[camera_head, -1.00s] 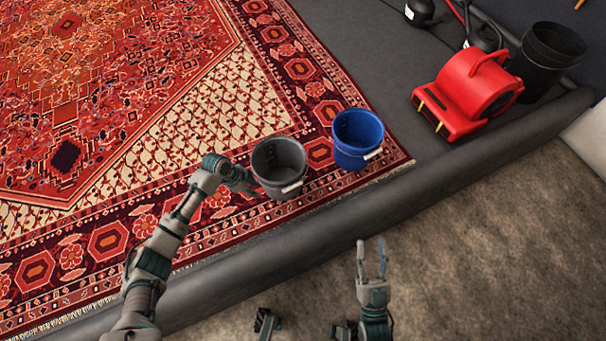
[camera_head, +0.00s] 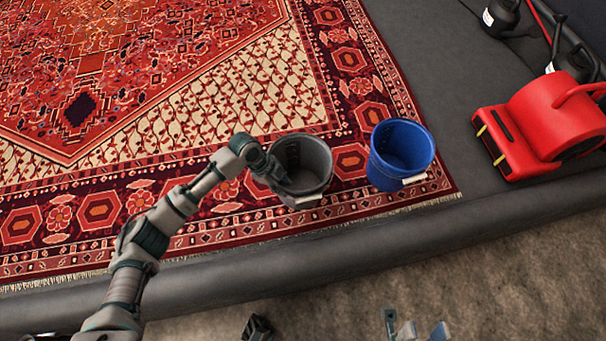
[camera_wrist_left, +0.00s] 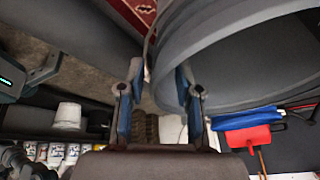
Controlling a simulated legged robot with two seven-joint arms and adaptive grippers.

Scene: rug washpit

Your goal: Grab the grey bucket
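The grey bucket (camera_head: 313,163) stands upright on the patterned rug near its front edge, with a pale handle grip at its front. My left gripper (camera_head: 279,178) is at the bucket's left rim, its fingers mostly hidden in the head view. In the left wrist view the fingers (camera_wrist_left: 157,97) are spread apart, with the edge of the large grey bucket (camera_wrist_left: 240,62) reaching between them. The right-hand finger overlaps the bucket; I cannot tell whether either touches. My right gripper (camera_head: 421,330) is open and empty at the bottom edge, partly cut off, away from the bucket.
A blue bucket (camera_head: 401,150) stands close to the right of the grey one. A red blower (camera_head: 545,125) is further right on the dark floor. A rolled dark edge (camera_head: 250,265) runs along the rug's front. The rug (camera_head: 150,70) behind the buckets is clear.

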